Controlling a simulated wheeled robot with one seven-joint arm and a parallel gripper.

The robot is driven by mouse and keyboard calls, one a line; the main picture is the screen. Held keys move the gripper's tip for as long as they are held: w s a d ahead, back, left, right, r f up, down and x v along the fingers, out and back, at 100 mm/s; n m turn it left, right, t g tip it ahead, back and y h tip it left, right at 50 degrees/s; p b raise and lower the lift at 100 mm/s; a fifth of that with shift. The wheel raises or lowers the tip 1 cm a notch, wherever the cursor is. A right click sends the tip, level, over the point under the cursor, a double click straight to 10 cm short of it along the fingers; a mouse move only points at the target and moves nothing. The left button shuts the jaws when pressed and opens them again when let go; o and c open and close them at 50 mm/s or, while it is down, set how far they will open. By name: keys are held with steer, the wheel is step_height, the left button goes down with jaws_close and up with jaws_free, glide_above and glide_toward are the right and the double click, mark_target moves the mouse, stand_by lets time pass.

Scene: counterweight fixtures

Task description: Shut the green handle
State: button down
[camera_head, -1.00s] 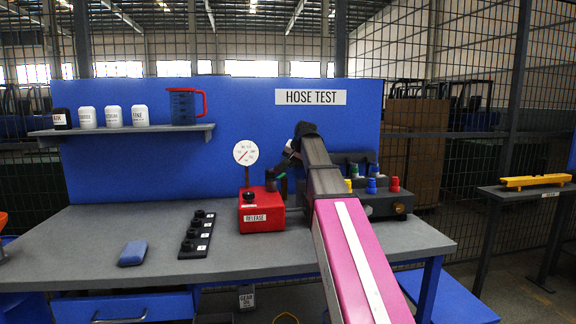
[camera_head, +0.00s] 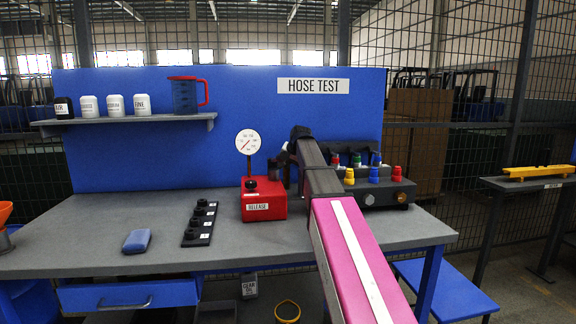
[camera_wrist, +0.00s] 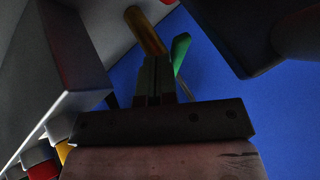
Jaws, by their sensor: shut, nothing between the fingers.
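The dark valve block (camera_head: 385,190) stands on the right of the bench, partly behind my arm. A green handle (camera_head: 357,160) stands at its back among red and blue ones. My gripper (camera_wrist: 160,62) is shut and empty in the wrist view. A green lever (camera_wrist: 181,50) rises just right of its fingertips, beside a gold cylinder (camera_wrist: 146,32). I cannot tell whether the fingers touch the lever. In the head view my wrist hides most of the gripper, and the fingertips cannot be made out.
Yellow (camera_head: 349,177), blue (camera_head: 373,175) and red (camera_head: 396,174) knobs sit on the block's front. A red release box (camera_head: 263,200) with a gauge (camera_head: 248,142) stands left of my arm. A blue sponge (camera_head: 136,241) and a black strip (camera_head: 200,224) lie farther left. The bench front is clear.

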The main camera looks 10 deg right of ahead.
steer(key=shift+a, duration=0.35)
steer(key=shift+d, duration=0.2)
steer(key=shift+d+r, duration=0.1)
steer(key=shift+d, duration=0.45)
